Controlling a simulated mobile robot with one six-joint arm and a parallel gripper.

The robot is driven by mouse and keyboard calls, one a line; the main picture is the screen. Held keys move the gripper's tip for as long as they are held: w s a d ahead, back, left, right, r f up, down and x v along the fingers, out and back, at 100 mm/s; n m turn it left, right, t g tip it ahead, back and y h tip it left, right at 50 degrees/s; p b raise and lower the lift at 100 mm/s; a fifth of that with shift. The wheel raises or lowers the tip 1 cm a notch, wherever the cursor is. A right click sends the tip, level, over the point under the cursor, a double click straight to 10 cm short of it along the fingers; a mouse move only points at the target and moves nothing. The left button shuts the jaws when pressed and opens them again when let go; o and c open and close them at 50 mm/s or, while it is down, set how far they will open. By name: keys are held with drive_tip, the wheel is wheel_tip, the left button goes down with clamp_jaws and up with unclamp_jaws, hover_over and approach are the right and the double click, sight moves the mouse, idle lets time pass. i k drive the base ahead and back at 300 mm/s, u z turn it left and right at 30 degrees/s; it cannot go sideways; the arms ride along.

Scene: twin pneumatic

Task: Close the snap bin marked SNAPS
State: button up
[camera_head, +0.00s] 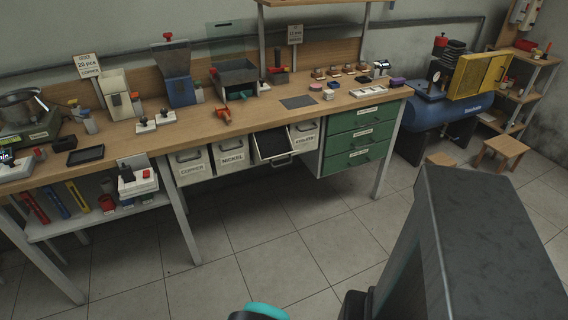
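Under the workbench hangs a row of light bins with front handles. The copper bin (192,167) and the nickel bin (231,157) are shut. To their right, one bin (272,146) is pulled out toward me, with its dark inside showing and its handle at the front. Its label cannot be read from here, so I cannot confirm the SNAPS mark. Another bin (304,137) right of it looks shut; its label is too small to read. My gripper is not in view; only parts of my own body show at the bottom and lower right.
The wooden workbench (187,131) carries several tools and small parts. A green drawer unit (356,137) stands right of the bins, beside a bench leg (386,160). A blue compressor (440,112) and a stool (505,147) are farther right. The tiled floor (290,240) before the bins is clear.

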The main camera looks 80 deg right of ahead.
sight(266, 146)
drive_tip(key=u, duration=0.3)
drive_tip(key=k, duration=0.4)
drive_tip(key=z, duration=1.7)
drive_tip(key=k, duration=0.25)
drive_tip(key=z, duration=1.3)
drive_tip(key=i, duration=0.15)
drive_tip(key=u, duration=0.55)
